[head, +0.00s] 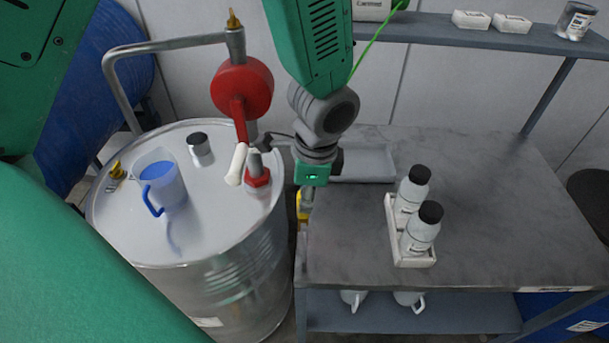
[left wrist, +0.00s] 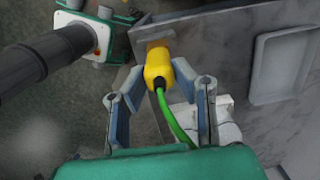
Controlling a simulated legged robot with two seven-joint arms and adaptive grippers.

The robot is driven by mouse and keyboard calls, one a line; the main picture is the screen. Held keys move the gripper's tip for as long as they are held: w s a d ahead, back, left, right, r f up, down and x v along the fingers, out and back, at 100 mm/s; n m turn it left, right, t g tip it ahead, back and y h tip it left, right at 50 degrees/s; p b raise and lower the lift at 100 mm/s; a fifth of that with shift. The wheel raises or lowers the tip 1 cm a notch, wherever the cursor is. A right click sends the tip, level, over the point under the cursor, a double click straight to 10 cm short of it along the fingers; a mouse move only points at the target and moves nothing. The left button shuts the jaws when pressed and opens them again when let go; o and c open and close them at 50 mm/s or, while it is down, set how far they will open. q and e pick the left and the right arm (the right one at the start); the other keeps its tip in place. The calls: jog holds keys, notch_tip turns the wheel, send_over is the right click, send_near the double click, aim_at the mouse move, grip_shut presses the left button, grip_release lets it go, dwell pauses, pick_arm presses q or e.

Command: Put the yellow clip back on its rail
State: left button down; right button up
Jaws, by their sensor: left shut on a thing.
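The yellow clip (left wrist: 157,64) with a green cable running from it sits between the fingers of my left gripper (left wrist: 158,82). My left gripper (head: 306,203) is shut on it, pointing down at the left edge of the grey table. In the head view only a small part of the clip (head: 302,207) shows; the gripper and arm hide the rest. In the left wrist view the clip's far end meets or overlaps a brownish metal piece (left wrist: 153,44) at the table edge; I cannot tell whether this is the rail or whether they touch. My right gripper is not in view.
The table (head: 480,200) carries a shallow tray (head: 366,163) and two black-capped bottles (head: 421,230) in a holder.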

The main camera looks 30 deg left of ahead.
aim_at(308, 218)
pick_arm(q)
jog(key=shift+d, duration=0.4)
jog(key=f+b, duration=0.4)
jog(key=shift+a+f, duration=0.2)
jog(key=shift+f, duration=0.05)
jog(key=shift+a+f+b, duration=0.35)
jog(key=shift+f+b, duration=0.1)
jog(key=shift+b, duration=0.1)
jog(key=shift+s+d+r, duration=0.1)
jog(key=shift+d+r, duration=0.05)
jog(key=shift+d, duration=0.35)
jog(key=shift+a, duration=0.4)
jog(key=shift+a+f+p, duration=0.2)
jog(key=shift+a+p, duration=0.1)
jog(key=shift+a, duration=0.1)
jog(key=shift+d, duration=0.85)
jog(key=shift+f, duration=0.3)
jog(key=shift+a+f, duration=0.15)
jog(key=shift+a, duration=0.15)
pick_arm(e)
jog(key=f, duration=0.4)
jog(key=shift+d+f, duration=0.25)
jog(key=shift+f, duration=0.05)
